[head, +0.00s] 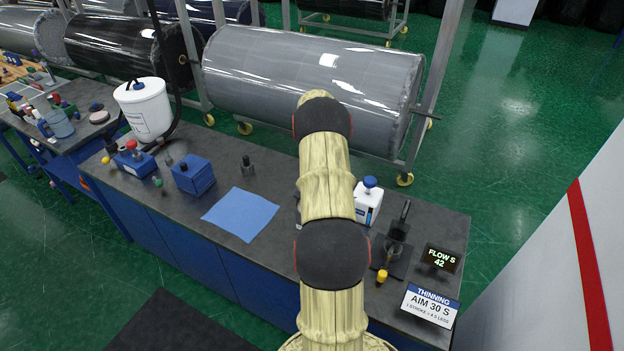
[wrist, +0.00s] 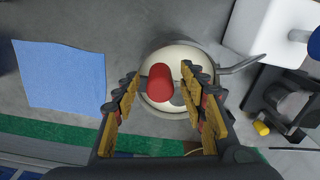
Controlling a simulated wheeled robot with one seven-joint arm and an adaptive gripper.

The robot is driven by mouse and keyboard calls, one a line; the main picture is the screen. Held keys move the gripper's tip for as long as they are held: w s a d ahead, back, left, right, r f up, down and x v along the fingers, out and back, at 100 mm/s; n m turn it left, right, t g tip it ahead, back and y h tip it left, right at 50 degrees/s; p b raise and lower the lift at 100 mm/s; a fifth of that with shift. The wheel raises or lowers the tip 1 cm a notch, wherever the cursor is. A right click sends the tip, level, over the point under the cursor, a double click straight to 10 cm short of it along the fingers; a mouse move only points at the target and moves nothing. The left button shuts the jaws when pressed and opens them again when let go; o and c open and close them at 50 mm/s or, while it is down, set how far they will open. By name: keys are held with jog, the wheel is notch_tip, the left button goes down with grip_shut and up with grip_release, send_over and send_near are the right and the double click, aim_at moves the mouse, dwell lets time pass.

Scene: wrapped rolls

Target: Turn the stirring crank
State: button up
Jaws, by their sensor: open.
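In the wrist view a round pot (wrist: 183,50) with cream-coloured content stands on the grey bench. A red crank grip (wrist: 160,88) shows over the pot, with a small grey metal part beside it. My gripper (wrist: 164,78) is open, with one finger on each side of the red grip. I cannot tell whether either finger touches it. A grey handle (wrist: 242,67) sticks out from the pot's right side. In the head view my own arm hides the pot, the crank and the gripper.
A blue cloth (head: 241,214) lies flat left of the pot. A white container with a blue cap (head: 368,203) stands close right. Farther right are a dark stand (head: 392,262), a display reading "FLOW S 42" (head: 441,259) and a "THINNING AIM 30 S" sign (head: 430,304).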

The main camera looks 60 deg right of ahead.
jog(key=shift+r, duration=0.1)
notch_tip(320, 180, up, 12)
dwell(0.5)
jog(key=shift+w, duration=0.1)
